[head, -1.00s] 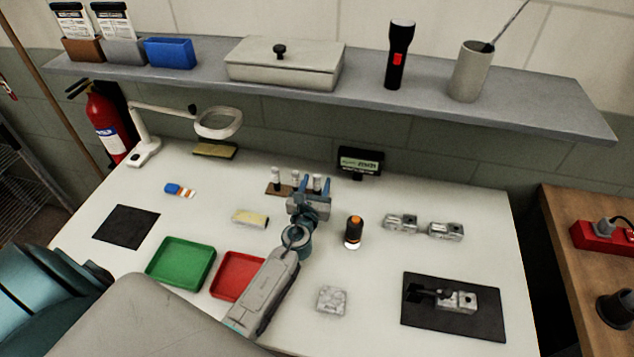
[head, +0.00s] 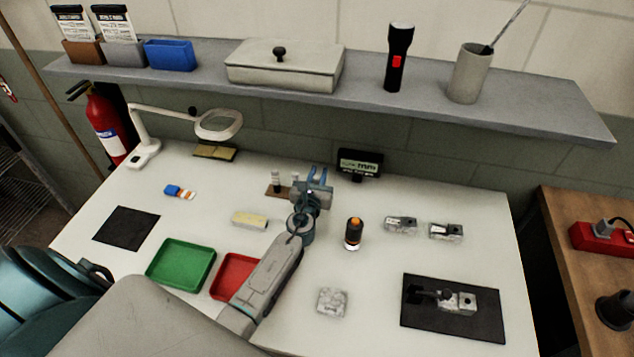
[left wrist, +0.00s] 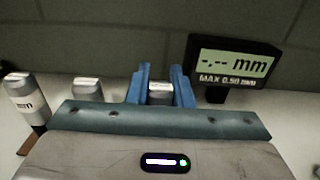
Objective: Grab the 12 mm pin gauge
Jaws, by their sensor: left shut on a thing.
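My left gripper (head: 317,174) is over the back middle of the white table, at the right end of the brown pin rack (head: 272,192). In the left wrist view its blue fingers (left wrist: 161,88) are shut on a grey pin gauge (left wrist: 160,97) with a pale top. The size on this gauge is not readable, and its lower part is hidden by the gripper. Two other pin gauges stand to the left: a near one (left wrist: 87,88) and a farther one (left wrist: 24,100) with a partly seen "mm" label. My right gripper is not in view.
A digital display (head: 360,162) reading "-.-- mm" stands just behind and right of the gripper. A black and orange cylinder (head: 353,235) stands to the right. Green (head: 180,265) and red (head: 232,275) trays lie in front. A shelf (head: 400,95) overhangs the back.

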